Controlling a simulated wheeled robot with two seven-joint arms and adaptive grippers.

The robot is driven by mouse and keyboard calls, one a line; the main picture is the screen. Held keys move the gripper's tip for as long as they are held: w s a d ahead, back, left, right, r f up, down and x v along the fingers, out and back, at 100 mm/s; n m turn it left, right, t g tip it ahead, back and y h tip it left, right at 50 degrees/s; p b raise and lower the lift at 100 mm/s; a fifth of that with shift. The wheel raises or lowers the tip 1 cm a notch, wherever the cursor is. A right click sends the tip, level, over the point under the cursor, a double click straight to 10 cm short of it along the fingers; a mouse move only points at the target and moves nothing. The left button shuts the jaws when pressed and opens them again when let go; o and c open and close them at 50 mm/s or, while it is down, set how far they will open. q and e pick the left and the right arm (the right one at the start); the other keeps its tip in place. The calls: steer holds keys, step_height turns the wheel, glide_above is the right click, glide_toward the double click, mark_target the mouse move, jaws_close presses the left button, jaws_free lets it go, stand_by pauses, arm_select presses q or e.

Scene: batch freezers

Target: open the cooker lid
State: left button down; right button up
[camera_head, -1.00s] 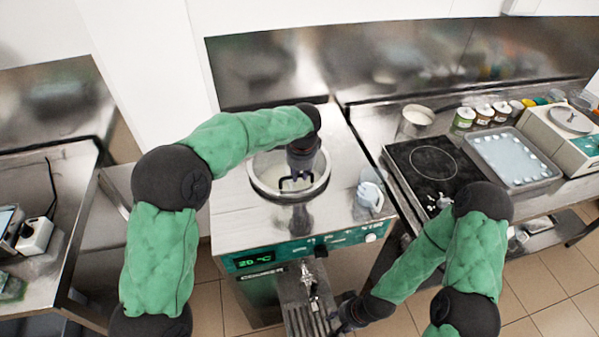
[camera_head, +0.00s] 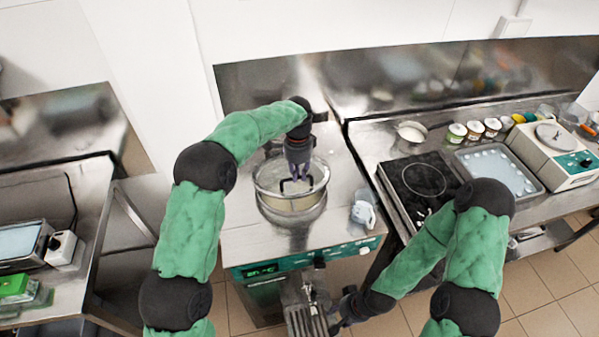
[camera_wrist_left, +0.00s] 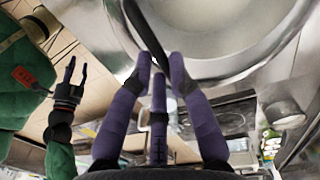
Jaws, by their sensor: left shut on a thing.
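The cooker (camera_head: 240,240) is a steel-topped machine with a green front panel, in the middle of the head view. Its round lid (camera_head: 266,187) has a metal rim, a see-through pale middle and a black handle (camera_head: 284,187). The lid's front edge stands raised above the round opening (camera_head: 290,222). My left gripper (camera_head: 297,174) comes down from above and is shut on the handle. In the left wrist view its purple fingers (camera_wrist_left: 162,72) close around the black bar. My right gripper (camera_head: 338,322) is low in front of the cooker; the left wrist view shows its fingers apart and empty (camera_wrist_left: 76,74).
A pale jug-like item (camera_head: 363,212) stands on the cooker top, right of the lid. A tap with a drip grate (camera_head: 308,318) juts from the front. A black hotplate (camera_head: 415,180), a tray (camera_head: 497,168) and several jars fill the right counter.

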arm_select(q)
steer(key=w+a+r+p, duration=0.2)
steer(key=w+r+p, duration=0.3)
steer(key=r+p, duration=0.3)
steer(key=shift+w+p, duration=0.3)
steer(key=shift+w, duration=0.1)
steer(key=shift+f, duration=0.15)
steer(key=c, duration=1.1)
jaws_free()
steer(key=shift+a, duration=0.1)
steer(key=shift+c, duration=0.2)
steer(key=shift+w+f, duration=0.1)
steer(key=shift+w, duration=0.15)
steer(key=shift+r, duration=0.2)
step_height(320, 180, up, 12)
steer(key=shift+w+f, duration=0.15)
steer(key=shift+w, duration=0.1)
